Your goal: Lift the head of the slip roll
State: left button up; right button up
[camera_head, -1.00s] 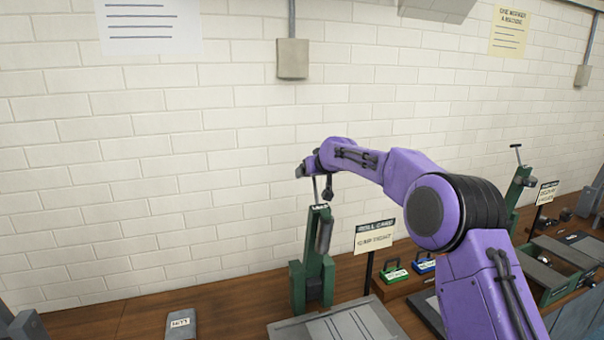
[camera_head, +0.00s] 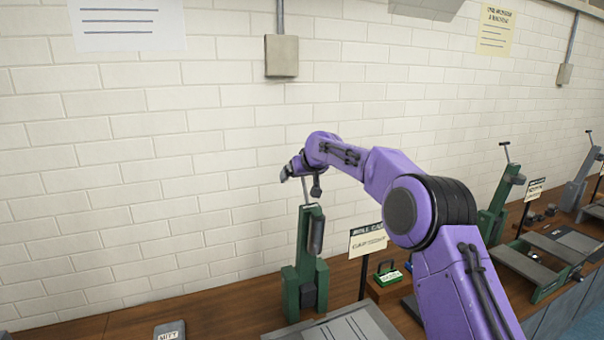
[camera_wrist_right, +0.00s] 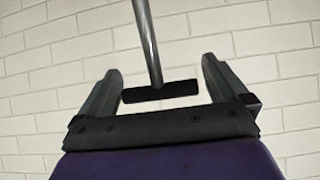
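A green bench machine (camera_head: 303,275), which I take to be the slip roll, stands on the wooden bench with its tall head (camera_head: 308,232) upright. A thin metal handle (camera_head: 306,191) rises from the head's top. My right gripper (camera_head: 287,173) is at the top of this handle. In the right wrist view, the handle's dark crossbar (camera_wrist_right: 160,91) lies between the two spread fingers of my right gripper (camera_wrist_right: 160,80), with gaps at both ends. The gripper is open. My left gripper is not in view.
A second green machine (camera_head: 497,212) stands farther right. A grey block (camera_head: 169,331) lies at the front left. A white brick wall (camera_head: 180,170) closes the back.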

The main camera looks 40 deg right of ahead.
jog(key=shift+s+r+b, duration=0.25)
jog(key=shift+r+b, duration=0.05)
jog(key=shift+b, duration=0.05)
jog(key=b+v, duration=0.4)
jog(key=v, duration=0.5)
jog(key=shift+s+a+r, duration=0.15)
jog(key=shift+s+a, duration=0.05)
jog(key=shift+s, duration=0.15)
